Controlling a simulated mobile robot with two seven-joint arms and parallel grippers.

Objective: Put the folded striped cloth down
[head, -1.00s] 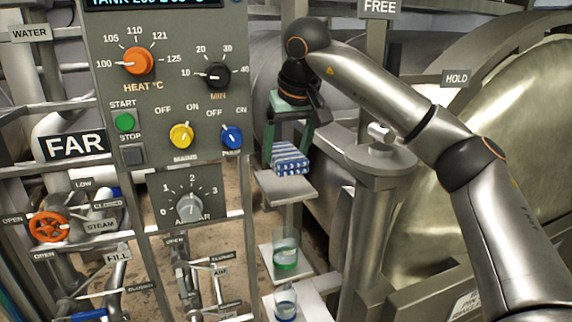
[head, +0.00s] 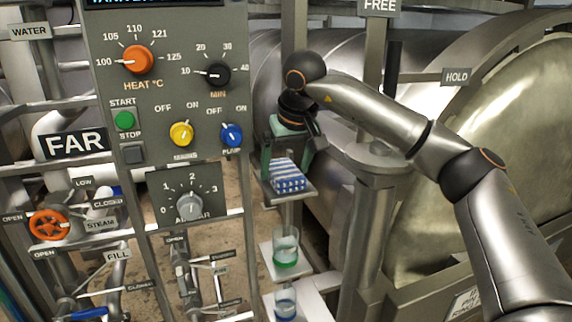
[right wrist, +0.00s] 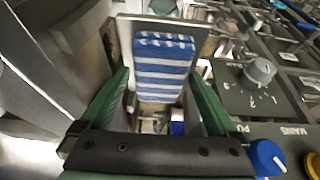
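The folded striped cloth (head: 288,177), blue and white, lies on a small light shelf plate (head: 300,194) in the head view. It also shows in the right wrist view (right wrist: 165,68), flat on the plate (right wrist: 126,45). My right gripper (head: 290,158) is above the cloth, pointing down. Its green fingers are spread, one on each side of the cloth, and look open in the right wrist view (right wrist: 160,92). Whether a finger still touches the cloth's side is hard to tell. My left gripper is not in view.
Below the plate, a green-banded glass beaker (head: 286,248) and a blue-banded one (head: 285,302) stand on lower plates. The control panel (head: 205,115) stands close on the left. A metal post (head: 368,215) and the big vessel (head: 480,130) are on the right.

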